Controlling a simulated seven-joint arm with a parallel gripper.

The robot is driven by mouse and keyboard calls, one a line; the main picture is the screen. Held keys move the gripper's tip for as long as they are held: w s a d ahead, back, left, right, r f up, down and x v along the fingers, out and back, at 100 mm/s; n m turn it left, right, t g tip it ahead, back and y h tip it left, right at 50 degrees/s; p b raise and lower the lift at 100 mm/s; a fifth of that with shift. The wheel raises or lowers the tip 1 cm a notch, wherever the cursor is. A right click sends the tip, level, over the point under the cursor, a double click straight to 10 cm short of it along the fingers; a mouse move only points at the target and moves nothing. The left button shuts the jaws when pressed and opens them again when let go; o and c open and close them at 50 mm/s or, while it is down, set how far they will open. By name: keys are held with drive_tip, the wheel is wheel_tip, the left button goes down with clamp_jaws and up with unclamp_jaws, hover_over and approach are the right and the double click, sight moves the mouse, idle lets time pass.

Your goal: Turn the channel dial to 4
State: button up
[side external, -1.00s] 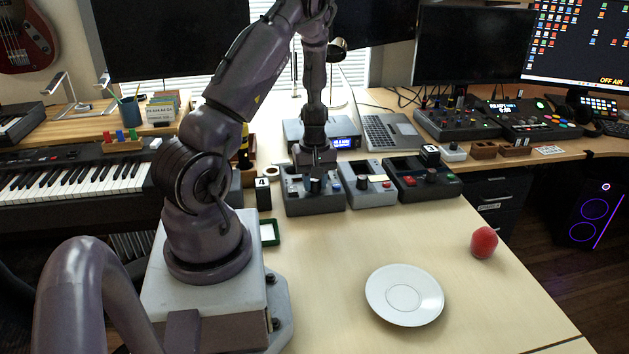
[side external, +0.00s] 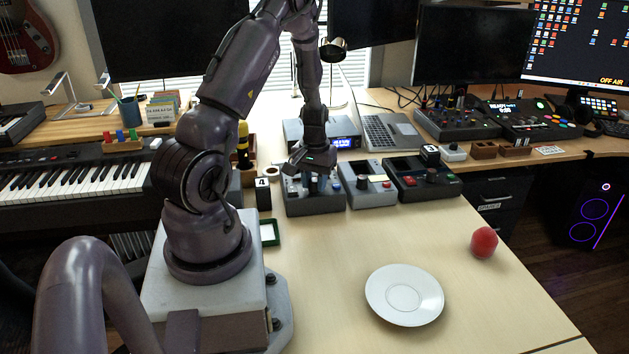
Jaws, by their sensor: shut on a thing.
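The leftmost of three grey control boxes (side external: 316,205) stands at the back of the light table. A block marked 4 (side external: 263,184) stands just left of it. My gripper (side external: 315,178) is over this box, pointing down and tilted, and is shut on the dial on its top. The gripper hides most of the dial, and its pointer and numbers are too small to read.
Two more control boxes stand to the right, the middle one (side external: 371,188) and the right one (side external: 424,180), with a block marked 3 (side external: 430,155) behind. A white plate (side external: 376,308) and a red apple (side external: 484,242) lie in front. The table between is clear.

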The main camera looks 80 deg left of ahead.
sight(313, 181)
idle(0.4)
drive_tip(key=o, duration=0.9)
drive_tip(key=shift+o, duration=0.2)
wheel_tip(313, 181, up, 13)
drive_tip(key=d+r+m+t, duration=0.2)
drive_tip(key=d+r+m, duration=0.2)
drive_tip(key=d, duration=0.6)
drive_tip(key=s+d+r+m+t, duration=0.1)
drive_tip(key=d+r+m, duration=0.2)
drive_tip(key=d+r, duration=0.3)
drive_tip(key=s+d+r+m+t, duration=0.1)
drive_tip(key=d+r+m, duration=0.3)
drive_tip(key=d, duration=1)
wheel_tip(313, 181, up, 2)
drive_tip(key=shift+m+t, duration=0.3)
drive_tip(key=shift+t, duration=0.5)
